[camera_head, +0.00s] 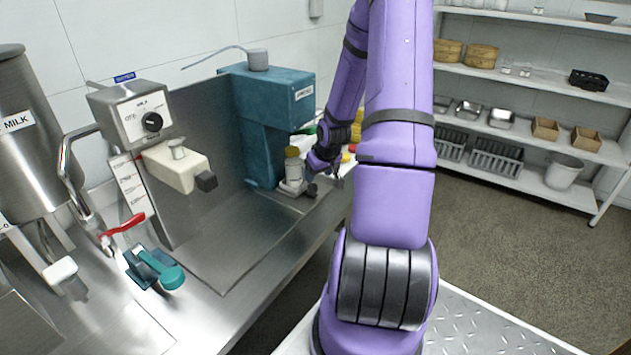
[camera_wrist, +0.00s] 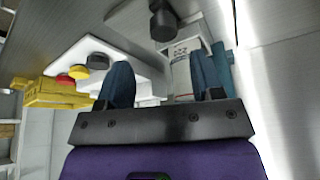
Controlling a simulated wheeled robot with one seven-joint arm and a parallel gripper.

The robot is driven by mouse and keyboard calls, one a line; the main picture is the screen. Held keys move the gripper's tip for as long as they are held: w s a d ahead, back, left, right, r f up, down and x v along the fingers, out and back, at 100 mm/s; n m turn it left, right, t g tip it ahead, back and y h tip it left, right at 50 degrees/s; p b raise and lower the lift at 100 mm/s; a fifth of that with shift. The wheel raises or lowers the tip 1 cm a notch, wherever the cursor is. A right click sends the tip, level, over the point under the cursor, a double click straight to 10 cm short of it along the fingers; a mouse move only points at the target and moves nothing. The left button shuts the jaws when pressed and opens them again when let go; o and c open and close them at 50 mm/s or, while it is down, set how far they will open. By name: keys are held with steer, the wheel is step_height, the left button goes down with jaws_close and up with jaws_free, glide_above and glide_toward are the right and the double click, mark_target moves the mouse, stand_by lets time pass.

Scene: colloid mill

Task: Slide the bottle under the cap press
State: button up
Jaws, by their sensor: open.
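The teal cap press (camera_head: 275,100) stands at the back of the steel counter. A small pale bottle (camera_head: 293,170) with a yellowish top stands at the foot of the press, by its light base; whether it is fully under the head I cannot tell. My gripper (camera_head: 333,172) is just to the right of the bottle, partly hidden by my arm. In the wrist view my gripper (camera_wrist: 162,85) has its two dark fingers apart. A pale labelled shape (camera_wrist: 183,72) shows beyond and between them; I cannot tell whether it is the bottle. I see no grip on anything.
A dark knob (camera_head: 312,190) sits at the front of the press base. Yellow bins (camera_wrist: 55,93) and round yellow, red and black caps lie left of my fingers in the wrist view. A dispenser with a grey box (camera_head: 135,112) stands left.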

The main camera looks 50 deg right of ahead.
steer(key=v, duration=0.4)
steer(key=shift+r, duration=0.1)
stand_by(0.6)
steer(key=a+r+n+h, duration=0.1)
steer(key=a+r+n, duration=0.1)
steer(key=a+r, duration=1.75)
steer(key=s+a+r+n+y, duration=0.1)
steer(key=s+a+r+y, duration=0.1)
steer(key=s+a+r, duration=0.9)
steer(key=s+a, duration=0.3)
steer(key=s, duration=0.1)
steer(key=shift+s+a+n+t, duration=0.15)
steer(key=shift+a+n+t, duration=0.15)
steer(key=shift+a+t, duration=0.1)
